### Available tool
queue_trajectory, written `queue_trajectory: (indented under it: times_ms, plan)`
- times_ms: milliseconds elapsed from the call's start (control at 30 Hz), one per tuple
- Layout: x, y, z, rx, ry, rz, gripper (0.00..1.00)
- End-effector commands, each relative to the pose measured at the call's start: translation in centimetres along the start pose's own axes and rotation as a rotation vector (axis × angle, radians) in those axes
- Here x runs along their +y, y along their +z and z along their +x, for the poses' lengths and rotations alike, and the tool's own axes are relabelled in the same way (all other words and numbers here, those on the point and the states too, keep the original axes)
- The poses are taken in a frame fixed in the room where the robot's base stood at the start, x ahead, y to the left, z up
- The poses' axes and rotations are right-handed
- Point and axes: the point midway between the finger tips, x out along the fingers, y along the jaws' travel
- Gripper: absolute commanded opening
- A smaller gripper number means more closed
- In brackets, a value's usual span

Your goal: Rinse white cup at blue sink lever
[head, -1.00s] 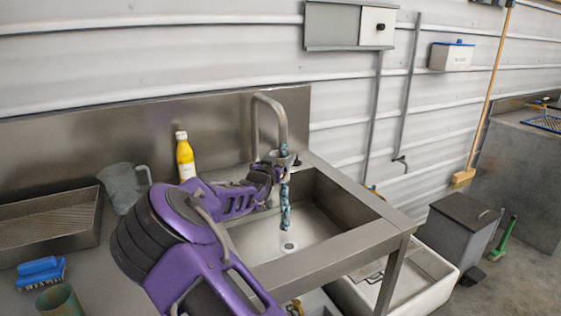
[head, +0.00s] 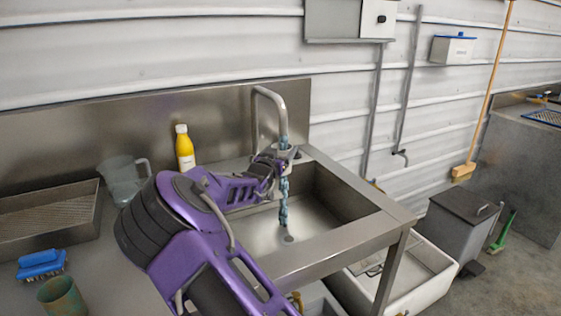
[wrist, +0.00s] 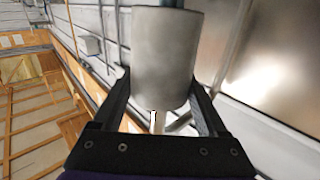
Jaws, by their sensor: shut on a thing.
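The white cup (wrist: 168,55) sits between the two fingers of my gripper (wrist: 160,90) in the wrist view; my gripper is shut on it. In the head view the cup shows small and greyish (head: 286,154) under the end of the curved metal tap (head: 277,97). My gripper (head: 272,163) reaches it from the left, above the sink basin. A blue-green water stream (head: 284,207) runs from the tap at the cup and falls below it into the sink (head: 318,215). The cup's inside is hidden. I cannot make out the blue lever.
A yellow bottle (head: 185,149), a clear jug (head: 124,178) and a metal tray (head: 48,231) stand left of the sink. A blue brush (head: 41,263) and a green cup (head: 61,298) are at the front left. A grey bin (head: 462,230) stands on the floor at right.

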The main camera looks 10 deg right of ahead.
Motion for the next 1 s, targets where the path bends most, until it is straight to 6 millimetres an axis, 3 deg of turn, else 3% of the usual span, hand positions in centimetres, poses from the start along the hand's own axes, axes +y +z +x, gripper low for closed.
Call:
queue_trajectory:
  times_ms: [367, 1000]
  plan:
    - [-0.3, 0.0, -0.4, 0.001, 0.0, 0.001, 0.19]
    - [2.0, 0.0, -4.9, 0.0, 0.0, 0.001, 0.19]
